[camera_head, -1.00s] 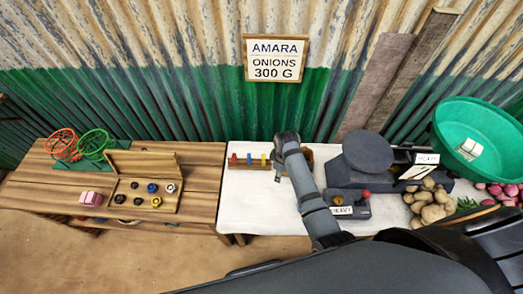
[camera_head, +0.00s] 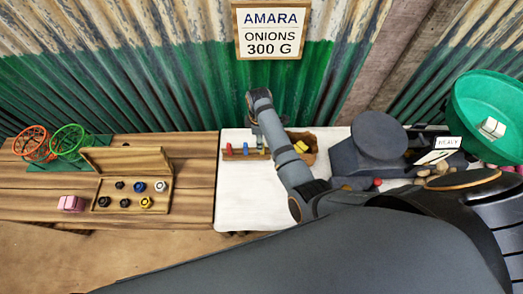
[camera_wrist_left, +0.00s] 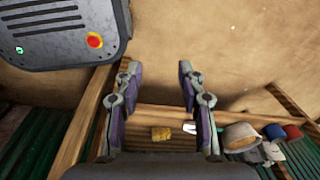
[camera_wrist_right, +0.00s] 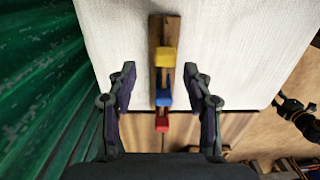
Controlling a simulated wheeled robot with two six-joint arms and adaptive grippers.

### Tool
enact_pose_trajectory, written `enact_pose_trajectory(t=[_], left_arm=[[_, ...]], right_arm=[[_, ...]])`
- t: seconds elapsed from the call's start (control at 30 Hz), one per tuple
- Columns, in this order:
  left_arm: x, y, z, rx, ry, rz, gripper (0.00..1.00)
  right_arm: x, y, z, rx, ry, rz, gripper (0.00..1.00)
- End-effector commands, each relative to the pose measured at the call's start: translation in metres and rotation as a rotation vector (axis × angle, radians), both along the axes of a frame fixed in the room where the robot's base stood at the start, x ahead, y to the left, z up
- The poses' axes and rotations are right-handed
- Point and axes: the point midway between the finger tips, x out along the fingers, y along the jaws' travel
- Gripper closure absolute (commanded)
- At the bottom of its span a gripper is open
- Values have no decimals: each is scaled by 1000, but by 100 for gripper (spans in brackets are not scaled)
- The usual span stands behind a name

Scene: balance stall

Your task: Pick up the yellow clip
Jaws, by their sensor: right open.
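The yellow clip (camera_wrist_right: 165,57) stands on a narrow wooden rail (camera_wrist_right: 156,24) on the white-covered table, in line with a blue clip (camera_wrist_right: 163,97) and a red clip (camera_wrist_right: 162,123). In the right wrist view my right gripper (camera_wrist_right: 159,70) is open and empty, its two fingers apart on either side of the clip row, with the yellow clip near fingertip level. In the head view my right gripper (camera_head: 262,143) points down at the rail and largely hides the yellow clip. My left gripper (camera_wrist_left: 158,75) is open and empty, away from the clips.
A basket (camera_head: 311,155) with a yellow item stands just right of the rail. A dark scale (camera_head: 380,135) stands further right, by a green basin (camera_head: 470,105). The white table (camera_head: 235,200) is clear in front of the rail. A wooden tray (camera_head: 131,209) lies to the left.

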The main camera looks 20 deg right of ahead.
Motion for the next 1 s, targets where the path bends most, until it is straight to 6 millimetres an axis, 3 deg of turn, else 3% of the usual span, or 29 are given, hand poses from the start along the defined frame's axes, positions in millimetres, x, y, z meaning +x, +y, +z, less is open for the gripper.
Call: enact_pose_trajectory(t=[0.1,0.17,0.5,0.77,1.0], left_arm=[[30,-1,-1,0,-46,-1,60],[34,-1,-8,0,-52,-2,60],[-1,-1,-73,-1,0,0,60],[6,-1,-70,-1,-10,0,60],[13,-1,-69,-2,-21,-1,60]], right_arm=[[-1,-1,-3,0,0,0,49],[-1,-1,-9,0,0,-1,49],[-4,-7,-53,1,-1,-1,49],[-5,-7,-49,0,0,-1,49],[-5,-7,-49,0,0,-1,80]])
